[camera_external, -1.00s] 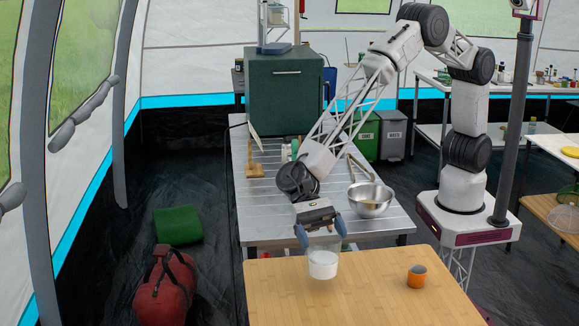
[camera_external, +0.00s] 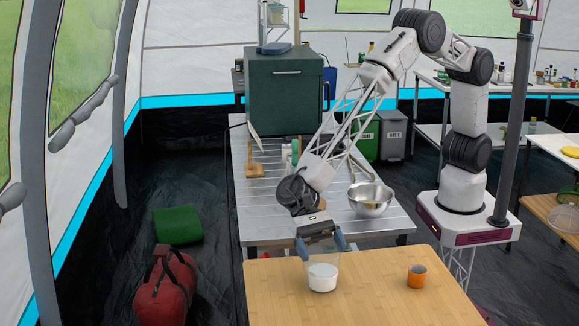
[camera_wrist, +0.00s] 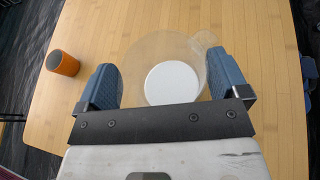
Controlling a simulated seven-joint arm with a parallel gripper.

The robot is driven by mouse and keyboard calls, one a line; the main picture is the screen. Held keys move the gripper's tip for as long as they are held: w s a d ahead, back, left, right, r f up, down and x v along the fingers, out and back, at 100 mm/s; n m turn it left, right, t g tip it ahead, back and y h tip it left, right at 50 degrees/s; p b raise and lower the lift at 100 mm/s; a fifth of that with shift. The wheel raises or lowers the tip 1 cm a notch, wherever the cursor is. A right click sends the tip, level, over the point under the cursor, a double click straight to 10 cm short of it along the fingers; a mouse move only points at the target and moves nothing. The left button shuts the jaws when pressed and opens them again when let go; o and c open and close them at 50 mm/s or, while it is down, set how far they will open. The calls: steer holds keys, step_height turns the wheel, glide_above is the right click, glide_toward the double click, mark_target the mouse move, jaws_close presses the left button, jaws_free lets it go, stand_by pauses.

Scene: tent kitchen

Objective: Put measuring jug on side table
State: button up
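The measuring jug (camera_external: 322,278) is clear, with white contents in its lower part. It is upright over the wooden tabletop, which I take as the side table (camera_external: 390,295), near its far edge. Its base looks to be at the surface; I cannot tell if it touches. My gripper (camera_external: 322,247) points down over the jug with one finger on each side.
An orange cup (camera_external: 416,276) stands on the wooden table to the right of the jug. The slatted metal table (camera_external: 270,215) behind holds a steel bowl (camera_external: 370,200) and a dark green box (camera_external: 285,95). The wooden tabletop around the jug is clear.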

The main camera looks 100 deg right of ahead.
steer(key=shift+o, duration=0.4)
steer(key=shift+r, duration=0.2)
steer(key=v, duration=1.2)
stand_by(0.6)
